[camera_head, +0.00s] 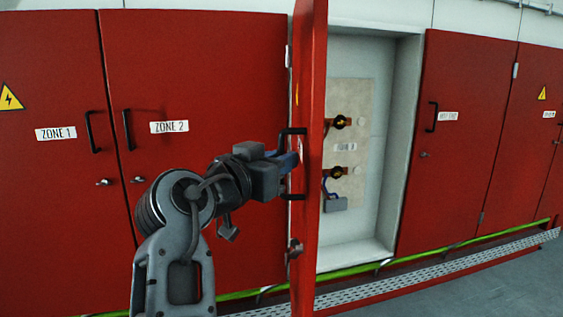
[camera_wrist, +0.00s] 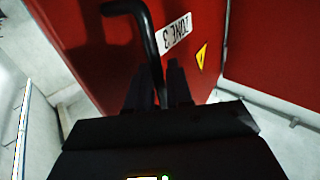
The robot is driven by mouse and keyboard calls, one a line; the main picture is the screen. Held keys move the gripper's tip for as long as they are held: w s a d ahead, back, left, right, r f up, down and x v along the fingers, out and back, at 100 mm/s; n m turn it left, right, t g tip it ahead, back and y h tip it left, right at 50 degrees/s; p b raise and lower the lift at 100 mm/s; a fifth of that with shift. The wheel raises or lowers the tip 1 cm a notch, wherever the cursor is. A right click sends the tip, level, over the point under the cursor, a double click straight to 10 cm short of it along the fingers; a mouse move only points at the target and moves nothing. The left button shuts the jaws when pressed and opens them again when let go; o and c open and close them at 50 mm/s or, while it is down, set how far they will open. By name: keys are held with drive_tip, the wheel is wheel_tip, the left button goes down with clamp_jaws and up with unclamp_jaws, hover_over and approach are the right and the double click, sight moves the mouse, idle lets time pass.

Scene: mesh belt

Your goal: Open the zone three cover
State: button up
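The zone three cover (camera_head: 310,235) is a red door that stands swung out, seen nearly edge-on in the head view. The recess behind it (camera_head: 398,150) is exposed. In the wrist view the cover's red face (camera_wrist: 80,45) carries an upside-down "ZONE 3" label (camera_wrist: 176,34) and a yellow warning triangle. My gripper (camera_head: 291,160) is at the cover's black handle (camera_head: 290,131). In the wrist view the handle (camera_wrist: 148,35) runs down between the two dark fingers of my gripper (camera_wrist: 160,85), which appear closed around it; their tips are dark.
The zone 1 door (camera_head: 50,200) and zone 2 door (camera_head: 225,100) are shut at left. More red doors (camera_head: 465,90) are shut at right. A green pipe (camera_head: 350,271) and grating run along the floor.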

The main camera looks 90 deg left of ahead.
drive_tip(key=shift+o, duration=0.6)
drive_tip(key=shift+s+a, duration=0.2)
drive_tip(key=shift+a, duration=0.15)
drive_tip(key=shift+o, duration=0.4)
drive_tip(key=shift+w+d, duration=0.1)
drive_tip(key=b+v, duration=0.1)
drive_tip(key=v, duration=0.6)
drive_tip(key=shift+s+d+b, duration=0.25)
drive_tip(key=shift+d+b, duration=0.05)
drive_tip(key=shift+w, duration=0.1)
